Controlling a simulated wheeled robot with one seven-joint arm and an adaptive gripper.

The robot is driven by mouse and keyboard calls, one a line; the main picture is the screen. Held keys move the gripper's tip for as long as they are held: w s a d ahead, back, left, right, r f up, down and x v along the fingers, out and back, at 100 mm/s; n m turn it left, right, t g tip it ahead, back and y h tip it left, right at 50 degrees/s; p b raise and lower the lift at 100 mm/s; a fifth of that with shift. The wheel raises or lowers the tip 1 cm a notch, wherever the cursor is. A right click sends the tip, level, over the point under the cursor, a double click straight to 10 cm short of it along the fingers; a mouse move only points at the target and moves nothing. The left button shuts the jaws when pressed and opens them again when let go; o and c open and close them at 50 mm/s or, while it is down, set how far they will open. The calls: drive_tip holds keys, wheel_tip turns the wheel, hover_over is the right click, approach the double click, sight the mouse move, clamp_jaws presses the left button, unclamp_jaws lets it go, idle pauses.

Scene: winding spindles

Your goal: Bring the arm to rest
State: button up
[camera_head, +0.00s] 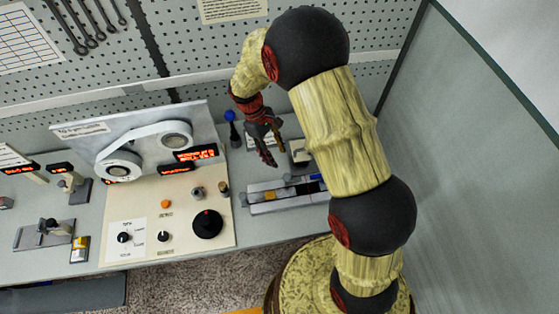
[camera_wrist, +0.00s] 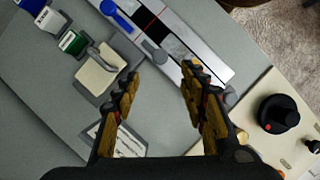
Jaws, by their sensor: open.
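My gripper (camera_head: 268,150) hangs over the bench at the end of my arm, which arches in from the right side of the head view. In the wrist view, my gripper (camera_wrist: 161,75) has its two fingers spread apart with nothing between them. The bench surface shows below and between the fingers. The fingers point down toward the bench, beside a small white plate with a grey lever (camera_wrist: 100,74). The gap between fingertips and bench is hard to judge.
A slide rail fixture (camera_head: 288,196) lies just in front of my gripper. A sloped winding panel (camera_head: 120,200) with a black knob (camera_head: 207,224) stands to the left. A blue-tipped lever (camera_head: 231,118) is close by. A grey partition (camera_head: 470,150) rises at the right.

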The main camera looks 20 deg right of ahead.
drive_tip(key=shift+w+r, duration=0.1)
drive_tip(key=shift+r, duration=0.25)
drive_tip(key=shift+a, duration=0.1)
idle(0.3)
drive_tip(key=s+d+r+m+t+y+b, duration=0.1)
drive_tip(key=s+r+m+t+b, duration=0.3)
drive_tip(key=s+r+b, duration=0.3)
drive_tip(key=s+d+r+m+t+y+b, duration=0.1)
drive_tip(key=s+r+t+b, duration=0.4)
drive_tip(key=s, duration=0.8)
wheel_tip(320, 180, up, 3)
drive_tip(key=d+m+b, duration=0.1)
drive_tip(key=m+b, duration=0.1)
drive_tip(key=b, duration=0.1)
drive_tip(key=shift+s+m+y, duration=0.25)
drive_tip(key=shift+m+y, duration=0.15)
drive_tip(key=shift+d, duration=0.1)
